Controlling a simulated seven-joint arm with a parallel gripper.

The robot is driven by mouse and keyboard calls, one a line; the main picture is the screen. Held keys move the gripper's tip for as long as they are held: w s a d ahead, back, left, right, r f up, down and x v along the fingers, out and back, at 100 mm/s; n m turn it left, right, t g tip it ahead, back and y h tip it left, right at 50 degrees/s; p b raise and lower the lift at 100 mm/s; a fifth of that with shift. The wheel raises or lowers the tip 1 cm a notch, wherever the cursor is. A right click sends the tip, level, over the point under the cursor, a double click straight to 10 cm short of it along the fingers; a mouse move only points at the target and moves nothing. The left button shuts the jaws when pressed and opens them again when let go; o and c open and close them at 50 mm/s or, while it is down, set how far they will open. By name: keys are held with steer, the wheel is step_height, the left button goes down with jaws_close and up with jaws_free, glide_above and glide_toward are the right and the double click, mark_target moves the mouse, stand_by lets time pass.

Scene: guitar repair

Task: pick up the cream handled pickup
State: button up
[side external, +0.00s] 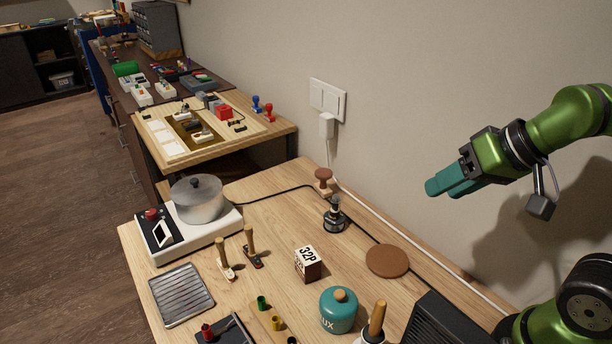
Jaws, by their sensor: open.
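A small cream-based piece with an upright wooden handle (224,262) stands on the near wooden table, left of centre; it looks like the cream handled pickup. A similar piece with a dark base and wooden handle (251,248) stands close to its right. My gripper (434,188) is high at the right, in front of the wall, far from both pieces and well above the table. Its teal fingers overlap from this side, so the gap between them is hard to see. It is open and nothing shows in it.
A white hotplate with a pot (199,200) stands behind the pieces. A ribbed metal tray (181,294) lies to their left. A 32P block (308,264), teal jar (339,311) and brown round pad (387,261) stand to the right. Small coloured cylinders (262,303) sit in front.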

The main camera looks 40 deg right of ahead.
steer(key=n+g, duration=0.4)
steer(key=n, duration=0.7)
glide_toward(223, 242)
steer(key=shift+y, duration=0.3)
steer(key=x, duration=0.6)
steer(key=shift+f, duration=0.35)
steer(key=shift+t, duration=0.3)
steer(key=shift+x, duration=2.85)
steer(key=shift+d, duration=0.2)
jaws_close()
